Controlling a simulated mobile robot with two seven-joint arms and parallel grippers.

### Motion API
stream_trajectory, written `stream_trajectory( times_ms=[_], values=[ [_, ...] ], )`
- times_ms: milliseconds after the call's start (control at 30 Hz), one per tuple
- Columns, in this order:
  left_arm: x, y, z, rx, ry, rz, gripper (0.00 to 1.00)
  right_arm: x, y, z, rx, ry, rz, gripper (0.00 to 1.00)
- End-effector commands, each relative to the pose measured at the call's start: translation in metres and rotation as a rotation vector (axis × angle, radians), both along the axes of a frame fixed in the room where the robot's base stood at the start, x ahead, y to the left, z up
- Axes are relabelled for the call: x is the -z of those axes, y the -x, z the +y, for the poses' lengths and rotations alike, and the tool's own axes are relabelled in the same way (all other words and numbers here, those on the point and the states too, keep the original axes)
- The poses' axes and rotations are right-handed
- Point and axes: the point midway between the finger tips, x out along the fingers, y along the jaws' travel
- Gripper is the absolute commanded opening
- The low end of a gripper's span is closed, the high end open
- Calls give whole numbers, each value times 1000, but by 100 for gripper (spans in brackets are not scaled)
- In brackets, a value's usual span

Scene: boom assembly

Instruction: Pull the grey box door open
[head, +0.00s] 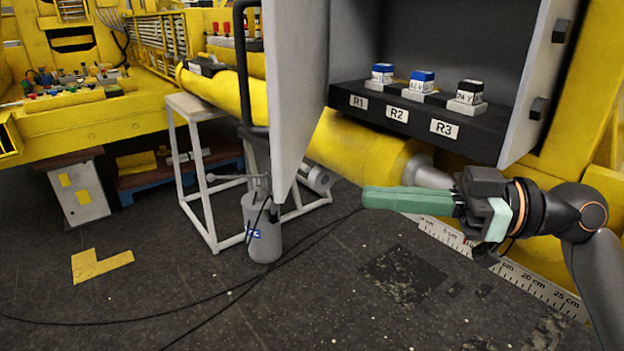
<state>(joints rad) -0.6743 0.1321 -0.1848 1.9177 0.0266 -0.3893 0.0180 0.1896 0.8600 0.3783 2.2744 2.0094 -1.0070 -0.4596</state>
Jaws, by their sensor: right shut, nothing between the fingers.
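The grey box (540,85) is at the upper right, with its dark inside in view. Its grey door (295,80) stands swung out to the left, and I see it nearly edge-on. A black bar handle (243,65) is on the door's left side. The top of the door and box is cut off by the picture edge. My right gripper (372,198) comes in from the right, below the box. Its green fingers are shut and empty, pointing left, apart from the door in the picture. My left gripper is not in view.
Inside the box, a black shelf (360,101) labelled R1, R2, R3 carries blue and black capped parts. A yellow cylinder (365,150) lies behind. A white stand (205,180) and grey canister (262,228) are at left. Black cables cross the floor; the front floor is otherwise mostly clear.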

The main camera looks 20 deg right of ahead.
Motion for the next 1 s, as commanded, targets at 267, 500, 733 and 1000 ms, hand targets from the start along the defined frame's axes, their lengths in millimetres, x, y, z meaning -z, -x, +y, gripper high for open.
stream_trajectory(
  times_ms=[267, 500, 733, 1000],
  values=[
    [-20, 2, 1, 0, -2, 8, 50, -4, -18, 36, -1, -1, 0, 0],
    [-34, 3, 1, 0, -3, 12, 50, -4, -32, 63, -1, -2, 0, 0],
    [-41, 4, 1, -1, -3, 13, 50, -1, -40, 77, 1, -1, 0, 0],
    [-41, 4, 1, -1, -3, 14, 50, 0, -41, 79, 2, -1, 0, 0]
  ],
)
